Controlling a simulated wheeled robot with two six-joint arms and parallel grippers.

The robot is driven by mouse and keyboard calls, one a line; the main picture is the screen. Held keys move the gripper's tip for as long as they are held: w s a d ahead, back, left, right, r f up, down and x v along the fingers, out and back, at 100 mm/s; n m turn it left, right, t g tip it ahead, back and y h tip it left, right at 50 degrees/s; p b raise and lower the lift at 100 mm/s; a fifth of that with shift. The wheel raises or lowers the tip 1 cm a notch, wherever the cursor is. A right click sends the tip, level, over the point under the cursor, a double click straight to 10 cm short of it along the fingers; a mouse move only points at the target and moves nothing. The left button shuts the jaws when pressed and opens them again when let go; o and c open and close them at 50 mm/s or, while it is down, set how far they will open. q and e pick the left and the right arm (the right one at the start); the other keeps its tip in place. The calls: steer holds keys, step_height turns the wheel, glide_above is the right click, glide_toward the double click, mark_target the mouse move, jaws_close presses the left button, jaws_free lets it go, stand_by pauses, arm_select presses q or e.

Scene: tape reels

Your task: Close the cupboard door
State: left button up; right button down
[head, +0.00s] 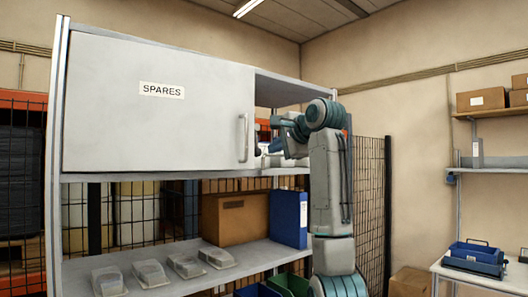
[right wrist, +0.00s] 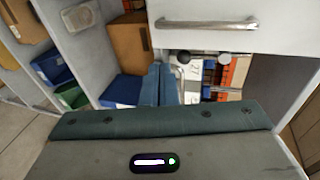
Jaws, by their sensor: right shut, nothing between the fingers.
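The cupboard (head: 300,84) is pale grey and stands at the left and middle of the head view. Its door (head: 150,110), labelled SPARES, covers the left and middle of the upper compartment. An open gap (head: 285,88) shows on the right. A vertical bar handle (head: 243,138) is near the door's right edge; it also shows at the top of the right wrist view (right wrist: 207,24). My right gripper (head: 262,150) is shut and empty, just right of the handle by the door's edge. I cannot tell whether it touches the door. My left gripper is not in view.
Below the door, a shelf (head: 240,258) holds several grey moulded pieces (head: 183,265), a cardboard box (head: 235,218) and a blue binder (head: 289,217). Blue and green bins stand lower. A bench with a blue tray (head: 473,258) and wall shelves are at the right.

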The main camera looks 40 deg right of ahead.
mark_target(250, 160)
steer(key=p+x, duration=0.2)
steer(key=x, duration=0.1)
steer(key=p+x, duration=0.2)
steer(key=x, duration=0.1)
steer(key=p+x, duration=0.2)
steer(key=x, duration=0.2)
steer(key=shift+w+d+r, duration=0.15)
steer(key=shift+d+r, duration=0.15)
steer(key=shift+r, duration=0.1)
steer(key=shift+w+a+f+p, duration=0.15)
steer(key=shift+w+p, duration=0.5)
steer(key=shift+w, duration=0.15)
